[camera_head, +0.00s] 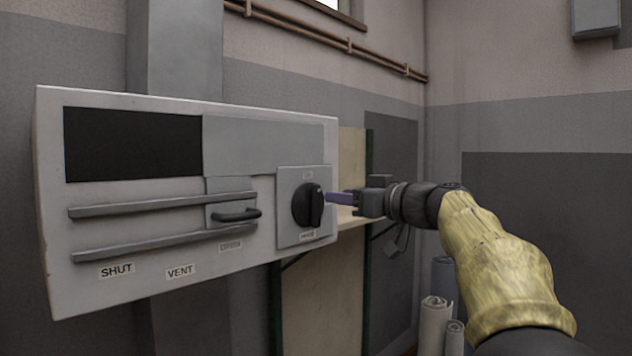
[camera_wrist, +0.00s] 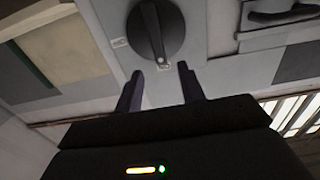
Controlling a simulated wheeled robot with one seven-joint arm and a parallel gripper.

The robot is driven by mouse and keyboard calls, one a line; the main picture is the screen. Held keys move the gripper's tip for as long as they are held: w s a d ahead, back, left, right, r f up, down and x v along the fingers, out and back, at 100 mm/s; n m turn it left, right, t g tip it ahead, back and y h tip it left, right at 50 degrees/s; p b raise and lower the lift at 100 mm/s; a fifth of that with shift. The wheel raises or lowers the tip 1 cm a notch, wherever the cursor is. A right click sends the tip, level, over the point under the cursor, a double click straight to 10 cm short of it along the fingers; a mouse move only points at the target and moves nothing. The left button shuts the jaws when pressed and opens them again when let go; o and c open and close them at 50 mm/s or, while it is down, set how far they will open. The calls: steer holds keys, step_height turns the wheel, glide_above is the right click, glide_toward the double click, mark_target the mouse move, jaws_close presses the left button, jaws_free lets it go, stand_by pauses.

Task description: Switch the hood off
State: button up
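A black rotary knob (camera_head: 308,205) sits on a small grey plate at the right end of a pale control panel (camera_head: 150,270). A label under the knob appears to read "HOOD"; a fainter one above it is hard to read. The knob's grip ridge stands close to upright. My gripper (camera_head: 330,198) reaches in from the right, its purple fingers close to the knob's right side. In the wrist view my gripper (camera_wrist: 161,80) has its two fingers apart with nothing between them, and the knob (camera_wrist: 155,32) lies just beyond the fingertips.
Left of the knob, the panel has two horizontal rails and a dark handle (camera_head: 238,215) on a sliding plate, with "SHUT" and "VENT" labels below. A shelf (camera_head: 350,218) is behind the panel's right end. Pale rolls (camera_head: 434,325) stand low at the right.

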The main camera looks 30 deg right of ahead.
mark_target(319, 193)
steer(key=p+x, duration=0.4)
steer(key=x, duration=0.3)
steer(key=shift+w+a+r, duration=0.1)
steer(key=shift+w, duration=0.2)
steer(key=shift+w+a+p, duration=0.1)
steer(key=shift+w+p, duration=0.25)
steer(key=shift+c, duration=0.2)
jaws_close()
